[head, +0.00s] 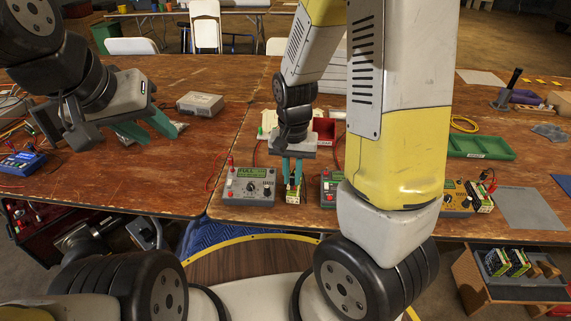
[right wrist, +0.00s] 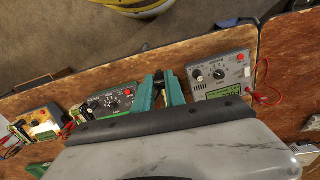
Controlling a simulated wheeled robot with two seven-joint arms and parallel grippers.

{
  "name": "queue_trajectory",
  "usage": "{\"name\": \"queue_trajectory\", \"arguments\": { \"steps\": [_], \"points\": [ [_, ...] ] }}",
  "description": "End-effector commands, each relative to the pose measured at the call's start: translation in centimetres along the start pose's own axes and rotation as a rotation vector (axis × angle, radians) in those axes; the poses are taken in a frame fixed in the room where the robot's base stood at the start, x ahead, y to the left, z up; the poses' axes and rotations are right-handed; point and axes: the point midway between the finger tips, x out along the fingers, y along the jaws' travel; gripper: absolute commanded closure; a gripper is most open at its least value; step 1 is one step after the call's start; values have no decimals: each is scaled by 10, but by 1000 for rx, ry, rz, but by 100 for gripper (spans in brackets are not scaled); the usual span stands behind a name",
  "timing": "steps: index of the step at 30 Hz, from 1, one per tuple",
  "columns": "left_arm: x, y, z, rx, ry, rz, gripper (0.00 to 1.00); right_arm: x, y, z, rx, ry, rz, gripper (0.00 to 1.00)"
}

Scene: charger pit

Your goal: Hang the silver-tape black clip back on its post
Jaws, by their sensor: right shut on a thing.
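My right gripper (head: 292,181) is shut on a small dark thing, probably the black clip, just above a small yellow-green battery block (head: 293,197) at the table's front edge. In the right wrist view, the dark clip (right wrist: 158,77) shows between the teal fingertips. Its silver tape cannot be made out. A grey charger (head: 250,187) with a lit green screen stands just left of the gripper; it also shows in the right wrist view (right wrist: 222,76). A second charger (head: 331,190) stands to the right, partly behind my arm. My left gripper (head: 160,134) is open and empty over the left table.
A yellow charger (head: 457,200) with a battery stands further right. A red bin (head: 324,130) is behind the right gripper, and a green tray (head: 482,146) lies at right. A blue meter (head: 22,163) and grey box (head: 200,103) are on the left table. Thin leads cross the tabletop.

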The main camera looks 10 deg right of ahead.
Motion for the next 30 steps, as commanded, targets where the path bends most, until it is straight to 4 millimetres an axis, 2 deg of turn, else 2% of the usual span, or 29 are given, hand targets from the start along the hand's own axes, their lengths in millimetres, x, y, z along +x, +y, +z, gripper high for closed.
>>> {"name": "queue_trajectory", "arguments": {
  "steps": [19, 24, 30],
  "points": [
    [0, 0, 0, 0, 1, 0, 64, 4, -72, -123, 0, -1, 2, 100],
    [0, 0, 0, 0, 1, 0, 64, 3, -83, -142, -1, -2, 2, 100],
    [0, 0, 0, 0, 1, 0, 64, 3, -88, -149, -2, -3, 2, 100]
  ]
}}
